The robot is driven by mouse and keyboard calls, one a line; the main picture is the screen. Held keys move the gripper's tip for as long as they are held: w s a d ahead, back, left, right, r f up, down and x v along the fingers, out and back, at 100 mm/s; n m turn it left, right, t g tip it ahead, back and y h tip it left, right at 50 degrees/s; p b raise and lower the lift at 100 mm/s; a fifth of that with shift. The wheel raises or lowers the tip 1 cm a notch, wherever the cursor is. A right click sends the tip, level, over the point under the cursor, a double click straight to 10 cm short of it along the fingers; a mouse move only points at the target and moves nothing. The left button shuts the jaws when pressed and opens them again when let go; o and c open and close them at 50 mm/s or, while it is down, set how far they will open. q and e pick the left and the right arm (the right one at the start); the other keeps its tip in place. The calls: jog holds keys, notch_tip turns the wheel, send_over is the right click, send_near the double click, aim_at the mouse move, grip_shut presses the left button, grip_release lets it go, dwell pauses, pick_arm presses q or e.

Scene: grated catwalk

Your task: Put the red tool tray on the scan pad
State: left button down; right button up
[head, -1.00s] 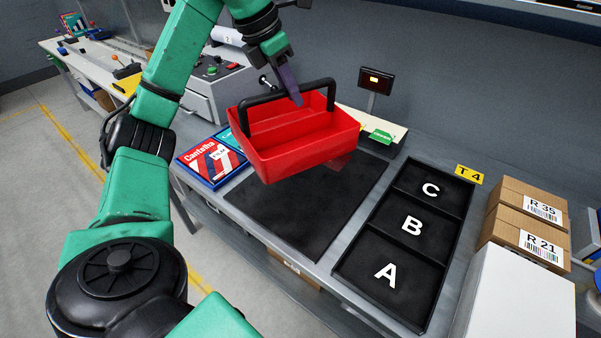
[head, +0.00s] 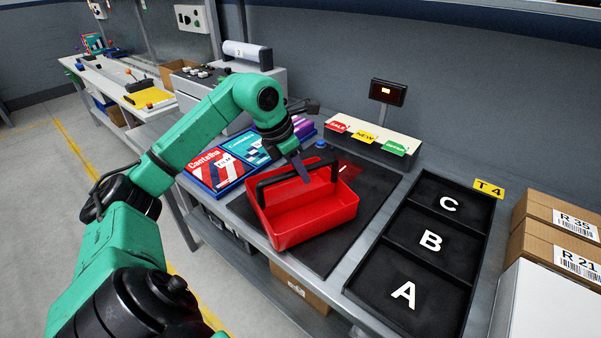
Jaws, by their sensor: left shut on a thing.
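The red tool tray (head: 313,217) is an open box with a black carry handle (head: 275,181). My left gripper (head: 303,174) is above it, pointing down and shut on the handle. The tray is roughly level and appears over the left and middle part of the black scan pad (head: 368,190). It hides much of the pad, and I cannot tell whether its base touches the pad or hangs just above it. My right gripper is not in view.
A black tray with compartments C, B and A (head: 428,241) lies to the right. Cardboard boxes (head: 556,236) stand beyond it. Packaged boxes (head: 217,170) lie left of the pad. A small display (head: 387,92) and a label strip (head: 370,138) stand behind.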

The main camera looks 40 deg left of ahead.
pick_arm(q)
jog(key=c, duration=0.8)
grip_release()
jog(key=shift+o, duration=0.2)
jog(key=shift+r, duration=0.1)
jog(key=shift+s+r, duration=0.15)
jog(key=shift+r, duration=0.15)
jog(key=p+v, duration=0.1)
jog(key=v, duration=1)
jog(key=shift+s, duration=0.2)
jog(key=shift+r, duration=0.2)
